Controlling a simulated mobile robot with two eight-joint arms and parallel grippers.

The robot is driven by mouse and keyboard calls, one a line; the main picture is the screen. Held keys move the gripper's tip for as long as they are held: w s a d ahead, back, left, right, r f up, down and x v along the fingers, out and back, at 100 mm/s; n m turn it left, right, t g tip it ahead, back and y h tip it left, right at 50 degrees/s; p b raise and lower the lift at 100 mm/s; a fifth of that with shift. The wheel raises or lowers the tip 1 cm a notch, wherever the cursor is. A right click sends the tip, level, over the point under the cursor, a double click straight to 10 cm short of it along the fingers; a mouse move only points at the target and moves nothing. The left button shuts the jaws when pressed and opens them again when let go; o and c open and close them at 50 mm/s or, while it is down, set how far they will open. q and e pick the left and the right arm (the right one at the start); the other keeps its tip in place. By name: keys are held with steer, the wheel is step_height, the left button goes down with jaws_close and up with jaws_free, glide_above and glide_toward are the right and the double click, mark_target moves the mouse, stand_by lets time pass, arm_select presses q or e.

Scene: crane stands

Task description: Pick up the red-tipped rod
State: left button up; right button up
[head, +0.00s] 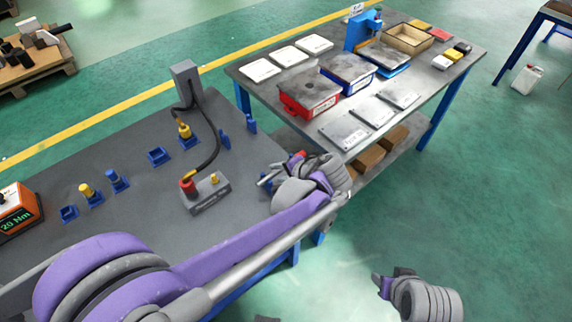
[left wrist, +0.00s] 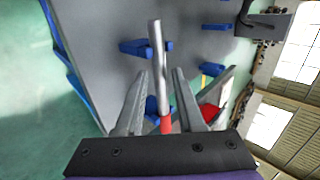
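The red-tipped rod shows in the left wrist view as a slim silver rod (left wrist: 158,60) with a red end (left wrist: 165,125) close to my gripper's palm. My left gripper (left wrist: 161,72) is open, with one finger on each side of the rod and a visible gap on both sides. In the head view my left gripper (head: 272,178) is at the right edge of the grey bench, and a bit of red (head: 299,155) shows beside it. My right gripper (head: 380,284) is low at the right over the floor; its fingers are too small to judge.
The grey bench (head: 120,140) carries blue holders (head: 158,156), a grey block with a red connector (head: 187,187) and cable, and an orange 20 Nm device (head: 18,210). A second table (head: 440,75) behind holds red and blue bins.

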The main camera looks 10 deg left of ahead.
arm_select(q)
jaws_close()
stand_by(1.1)
